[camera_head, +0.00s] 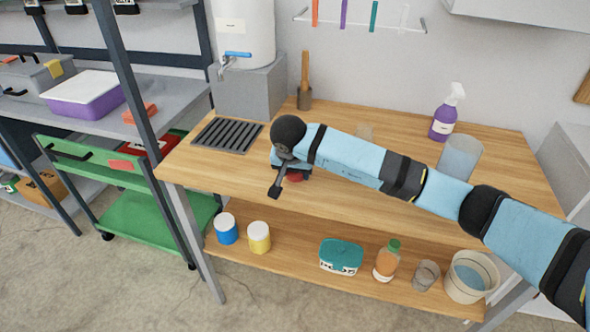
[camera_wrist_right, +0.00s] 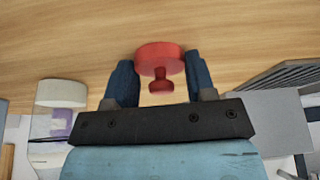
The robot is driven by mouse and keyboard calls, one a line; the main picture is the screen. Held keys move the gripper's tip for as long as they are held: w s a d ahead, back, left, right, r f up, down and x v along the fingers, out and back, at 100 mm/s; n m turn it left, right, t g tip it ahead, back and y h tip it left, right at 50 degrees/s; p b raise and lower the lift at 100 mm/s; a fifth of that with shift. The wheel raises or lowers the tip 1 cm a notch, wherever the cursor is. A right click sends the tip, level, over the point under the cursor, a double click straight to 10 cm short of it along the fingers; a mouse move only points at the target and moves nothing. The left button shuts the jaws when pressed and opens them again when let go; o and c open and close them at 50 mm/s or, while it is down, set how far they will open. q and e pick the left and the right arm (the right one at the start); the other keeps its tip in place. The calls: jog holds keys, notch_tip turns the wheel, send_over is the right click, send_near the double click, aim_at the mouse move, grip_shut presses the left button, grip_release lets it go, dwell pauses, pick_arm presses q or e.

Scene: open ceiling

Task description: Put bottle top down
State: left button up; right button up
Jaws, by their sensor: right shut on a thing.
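The bottle top is a red disc with a small round knob, seen in the right wrist view (camera_wrist_right: 158,57) between the two dark blue fingers. In the head view only a bit of its red (camera_head: 295,179) shows under my right gripper (camera_head: 290,172). My right gripper, also seen in the wrist view (camera_wrist_right: 160,84), is shut on the bottle top, low over the wooden tabletop (camera_head: 215,171). I cannot tell whether the top touches the wood. My left gripper is not in view.
A black drain grate (camera_head: 227,135) and a grey block (camera_head: 250,92) under a white tank lie to the left. A purple spray bottle (camera_head: 445,117) and a clear beaker (camera_head: 460,156) stand right. The front tabletop is clear.

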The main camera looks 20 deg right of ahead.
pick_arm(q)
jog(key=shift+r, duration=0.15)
pick_arm(e)
jog(key=shift+r, duration=0.1)
jog(key=shift+f, duration=0.35)
pick_arm(q)
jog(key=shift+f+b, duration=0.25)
jog(key=shift+b, duration=0.1)
pick_arm(e)
jog(key=shift+f, duration=0.1)
